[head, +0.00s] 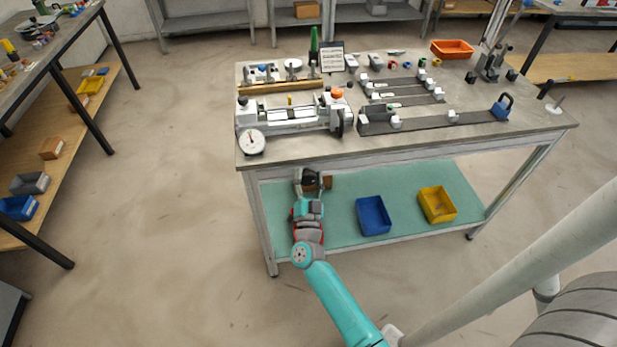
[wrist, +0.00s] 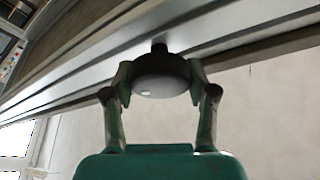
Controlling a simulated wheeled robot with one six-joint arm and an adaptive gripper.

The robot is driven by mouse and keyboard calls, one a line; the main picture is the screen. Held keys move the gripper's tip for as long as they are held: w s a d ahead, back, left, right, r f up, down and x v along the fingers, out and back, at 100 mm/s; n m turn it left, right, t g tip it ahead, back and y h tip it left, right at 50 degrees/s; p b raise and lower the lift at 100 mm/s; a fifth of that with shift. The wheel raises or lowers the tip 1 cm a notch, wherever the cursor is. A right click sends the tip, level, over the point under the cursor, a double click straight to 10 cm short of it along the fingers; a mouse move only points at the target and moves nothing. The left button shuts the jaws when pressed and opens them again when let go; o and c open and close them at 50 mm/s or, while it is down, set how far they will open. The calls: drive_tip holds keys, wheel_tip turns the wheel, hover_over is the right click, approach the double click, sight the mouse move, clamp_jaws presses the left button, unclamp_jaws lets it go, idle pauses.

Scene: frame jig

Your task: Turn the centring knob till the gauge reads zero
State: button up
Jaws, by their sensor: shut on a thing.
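The round dark centring knob (wrist: 160,82) sits on a short stem at the bench's front rail in the wrist view. My gripper (wrist: 160,80) has a finger on each side of it and is shut on it. In the head view my gripper (head: 311,178) is just below the bench's front edge, and I cannot make out the knob there. The gauge (head: 251,141) is a white round dial at the front left of the bench top, by the grey frame jig (head: 290,118). Its needle points roughly up; the exact reading is too small to tell.
The bench top (head: 430,150) overhangs a green lower shelf (head: 300,245). A blue bin (head: 373,215) and a yellow bin (head: 437,204) stand on that shelf, right of my arm. Clamps and rails fill the bench top's back and right. The floor to the left is clear.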

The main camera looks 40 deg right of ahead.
drive_tip(key=shift+m+g+h, duration=0.3)
drive_tip(key=shift+m+g, duration=0.5)
drive_tip(key=shift+m, duration=0.7)
drive_tip(key=o, duration=1.1)
drive_tip(key=shift+o, duration=0.2)
drive_tip(key=shift+s+f, duration=0.1)
drive_tip(key=v, duration=1.1)
drive_tip(key=shift+s+a, duration=0.25)
drive_tip(key=shift+f, duration=0.1)
